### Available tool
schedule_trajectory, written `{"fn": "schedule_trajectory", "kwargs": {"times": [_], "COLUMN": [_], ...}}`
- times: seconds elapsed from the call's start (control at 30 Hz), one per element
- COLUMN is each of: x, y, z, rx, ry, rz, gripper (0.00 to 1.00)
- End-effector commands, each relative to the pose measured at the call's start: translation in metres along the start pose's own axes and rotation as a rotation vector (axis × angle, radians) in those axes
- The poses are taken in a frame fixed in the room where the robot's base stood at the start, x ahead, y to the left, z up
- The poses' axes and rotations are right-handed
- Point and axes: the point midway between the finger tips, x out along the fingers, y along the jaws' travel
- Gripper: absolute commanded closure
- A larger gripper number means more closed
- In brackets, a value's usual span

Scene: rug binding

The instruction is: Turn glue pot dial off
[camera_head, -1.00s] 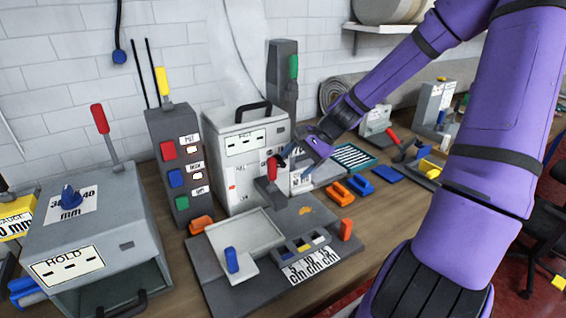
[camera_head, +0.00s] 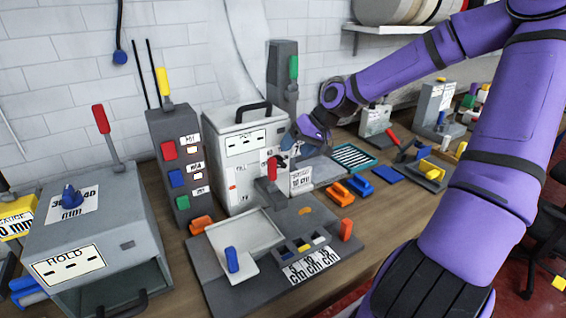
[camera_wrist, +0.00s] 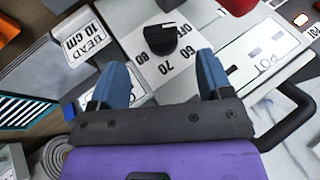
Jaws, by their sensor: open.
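The glue pot (camera_head: 223,182) is a pale box with a black top handle and a "POT" label, at the back middle of the bench. Its dial (camera_wrist: 163,41) is a black knob on a white plate marked OFF, 60, 70 and 80, seen in the wrist view. Which mark the knob points to is unclear. My gripper (camera_wrist: 162,64) is open, its two blue fingers apart and empty, with the dial just ahead between the fingertips. In the head view my gripper (camera_head: 289,142) is at the pot's right side, and the dial cannot be made out.
A "DEAD 10 cm" sign (camera_wrist: 88,41) is near the fingers. The pot's black handle (camera_wrist: 290,122) shows at lower right.

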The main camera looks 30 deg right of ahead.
Motion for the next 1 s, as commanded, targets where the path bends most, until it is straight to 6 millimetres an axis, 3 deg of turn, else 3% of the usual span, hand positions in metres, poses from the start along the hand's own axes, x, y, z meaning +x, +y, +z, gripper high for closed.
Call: {"fn": "schedule_trajectory", "kwargs": {"times": [0.3, 0.5, 0.93, 1.0], "x": [0.044, 0.062, 0.068, 0.068], "y": [-0.001, 0.0, 0.0, 0.0], "z": [0.001, 0.0, 0.0, 0.0], "rx": [-0.001, 0.002, 0.002, 0.002], "ry": [-0.002, -0.001, 0.001, 0.001], "rz": [-0.002, 0.0, 0.0, 0.0], "gripper": [0.28, 0.28, 0.28, 0.41]}}
